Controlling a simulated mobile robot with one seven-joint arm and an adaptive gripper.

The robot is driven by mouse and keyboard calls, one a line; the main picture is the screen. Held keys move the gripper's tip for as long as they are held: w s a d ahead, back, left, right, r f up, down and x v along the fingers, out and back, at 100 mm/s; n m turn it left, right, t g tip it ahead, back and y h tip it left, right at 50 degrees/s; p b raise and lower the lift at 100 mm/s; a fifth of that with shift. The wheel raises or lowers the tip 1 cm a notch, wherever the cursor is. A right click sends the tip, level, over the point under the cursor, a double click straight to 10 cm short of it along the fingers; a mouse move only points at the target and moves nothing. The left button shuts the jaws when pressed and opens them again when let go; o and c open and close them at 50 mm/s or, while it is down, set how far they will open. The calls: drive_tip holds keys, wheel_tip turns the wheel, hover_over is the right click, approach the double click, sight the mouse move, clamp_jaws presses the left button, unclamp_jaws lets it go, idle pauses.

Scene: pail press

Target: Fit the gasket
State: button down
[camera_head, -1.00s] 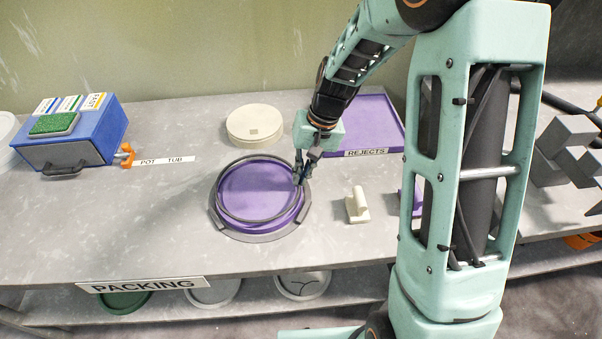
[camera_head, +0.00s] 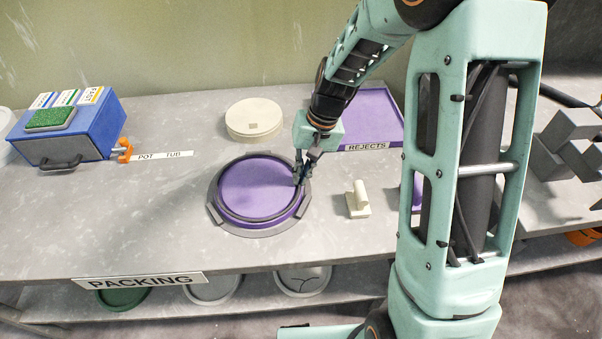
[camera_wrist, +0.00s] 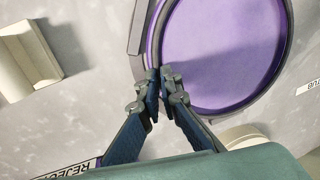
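The gasket (camera_head: 262,220) is a thin dark grey ring. It lies around the top of the round purple lid (camera_head: 255,186), close inside its rim, and looks about level. The lid sits in a grey round holder (camera_head: 216,214) with tabs on the bench. My gripper (camera_head: 301,177) is at the lid's right edge, pointing down. In the wrist view my gripper (camera_wrist: 161,73) has its fingertips close together on the ring at the edge of the lid (camera_wrist: 222,45). The fingertips hide that part of the ring. Whether the ring is fully seated there cannot be told.
A cream handled block (camera_head: 358,200) stands right of the holder. A cream round disc (camera_head: 254,118) lies behind it. A purple rejects tray (camera_head: 376,112) is at the back right. A blue box (camera_head: 88,130) stands at the left. The bench left of the holder is clear.

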drive_tip(key=shift+a+h+p, duration=0.1)
drive_tip(key=shift+h+p, duration=0.2)
idle(0.4)
drive_tip(key=shift+f+b, duration=0.3)
idle(0.3)
drive_tip(key=c, duration=2.1)
unclamp_jaws()
drive_tip(key=shift+r, duration=0.15)
wheel_tip(320, 180, up, 7)
drive_tip(key=p, duration=0.5)
